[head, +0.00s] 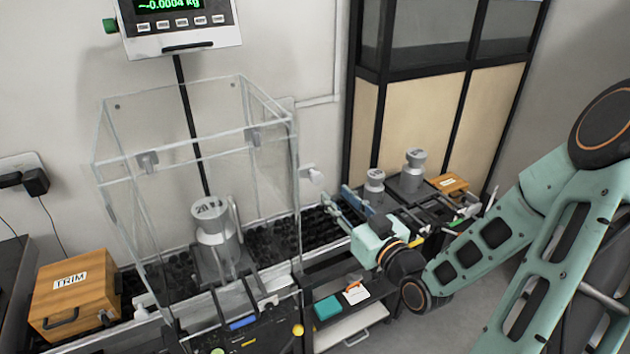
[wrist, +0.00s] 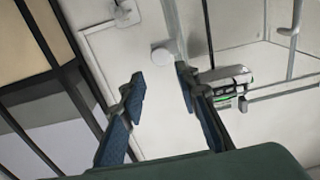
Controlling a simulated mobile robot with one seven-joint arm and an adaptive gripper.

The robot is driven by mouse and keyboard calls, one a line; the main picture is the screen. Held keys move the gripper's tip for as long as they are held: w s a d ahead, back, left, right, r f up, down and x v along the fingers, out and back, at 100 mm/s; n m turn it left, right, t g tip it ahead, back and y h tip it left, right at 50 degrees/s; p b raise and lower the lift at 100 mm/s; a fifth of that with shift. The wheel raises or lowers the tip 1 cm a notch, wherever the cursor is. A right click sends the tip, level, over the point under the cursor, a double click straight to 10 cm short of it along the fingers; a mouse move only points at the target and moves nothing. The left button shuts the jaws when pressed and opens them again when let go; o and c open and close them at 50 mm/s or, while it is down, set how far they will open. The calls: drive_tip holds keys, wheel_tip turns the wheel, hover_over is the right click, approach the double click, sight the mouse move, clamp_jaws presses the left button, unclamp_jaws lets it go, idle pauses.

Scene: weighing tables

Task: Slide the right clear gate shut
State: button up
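The clear box (head: 165,120) stands around a metal weight marked 20 (head: 213,235). Its right clear gate (head: 283,180) is a see-through pane on the right side; a pane edge shows behind the box's right rear corner. In the wrist view a pale pane edge (wrist: 173,25) runs upward beyond my fingers, beside a round white knob (wrist: 162,56). My gripper (head: 336,194) is right of the box, its blue fingers apart and pointing toward it. The wrist view shows my gripper (wrist: 161,82) open and empty, the knob just beyond the fingertips. I cannot tell if anything touches.
The display (head: 178,22) on the wall reads about -0.0004 kg. A wooden TRIM box (head: 72,292) stands at left. Two smaller metal weights (head: 412,170) (head: 374,182) stand behind my gripper, near a dark-framed cabinet (head: 425,120). A white plug (head: 315,175) is on the wall.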

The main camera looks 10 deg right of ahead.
sight(318, 179)
drive_tip(key=b+x, duration=0.3)
drive_tip(key=x, duration=0.7)
drive_tip(key=shift+a+b, duration=0.15)
drive_tip(key=shift+b, duration=0.2)
drive_tip(key=shift+f, duration=0.1)
clamp_jaws()
